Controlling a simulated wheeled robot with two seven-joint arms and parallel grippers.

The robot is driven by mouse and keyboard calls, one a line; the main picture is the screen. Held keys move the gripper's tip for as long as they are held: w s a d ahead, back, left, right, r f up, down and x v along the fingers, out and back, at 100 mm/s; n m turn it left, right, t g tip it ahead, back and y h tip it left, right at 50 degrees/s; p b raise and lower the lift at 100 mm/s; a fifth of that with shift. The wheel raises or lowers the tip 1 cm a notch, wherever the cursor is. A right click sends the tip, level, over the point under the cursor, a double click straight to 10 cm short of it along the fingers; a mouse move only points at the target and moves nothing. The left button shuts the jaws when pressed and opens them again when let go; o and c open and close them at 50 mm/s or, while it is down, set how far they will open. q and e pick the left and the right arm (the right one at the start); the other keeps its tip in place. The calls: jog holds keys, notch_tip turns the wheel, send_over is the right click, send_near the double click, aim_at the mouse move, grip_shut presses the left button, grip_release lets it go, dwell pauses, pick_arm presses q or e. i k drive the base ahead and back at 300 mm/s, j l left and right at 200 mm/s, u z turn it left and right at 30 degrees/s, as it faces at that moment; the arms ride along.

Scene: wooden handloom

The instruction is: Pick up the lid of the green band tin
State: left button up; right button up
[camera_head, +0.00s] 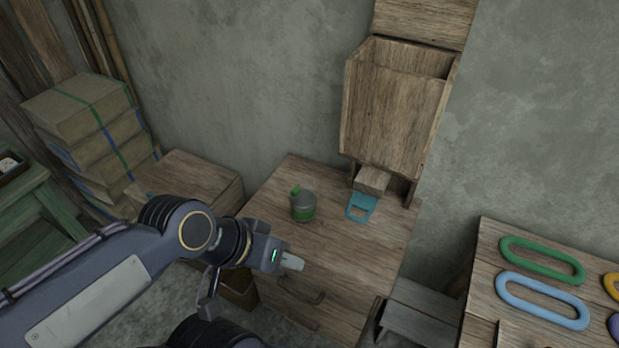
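A small grey tin with a green band (303,213) stands upright on the wooden cabinet top. Its lid (296,191), with a green knob-like part, appears to be on top of it. My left gripper (293,262) is in front of the tin, lower in the picture and apart from it. Its pale fingertips show as one small block, so I cannot tell whether they are parted. I see nothing held in it. My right gripper is not in view.
A blue piece (361,207) lies right of the tin, below a wooden hopper (394,105) at the wall. Boxes (78,110) are stacked at left. A right-hand table (482,290) carries coloured rings. The cabinet top around the tin is mostly clear.

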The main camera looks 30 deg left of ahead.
aim_at(300, 199)
jog(key=i+j+u, duration=0.1)
jog(key=j+u, duration=0.25)
jog(key=i+j+u, duration=0.15)
jog(key=j+u, duration=0.2)
jog(key=j, duration=0.15)
jog(key=i+j+u, duration=0.15)
jog(key=j+u, duration=0.2)
jog(key=i+j+u, duration=0.35)
jog(key=k, duration=0.1)
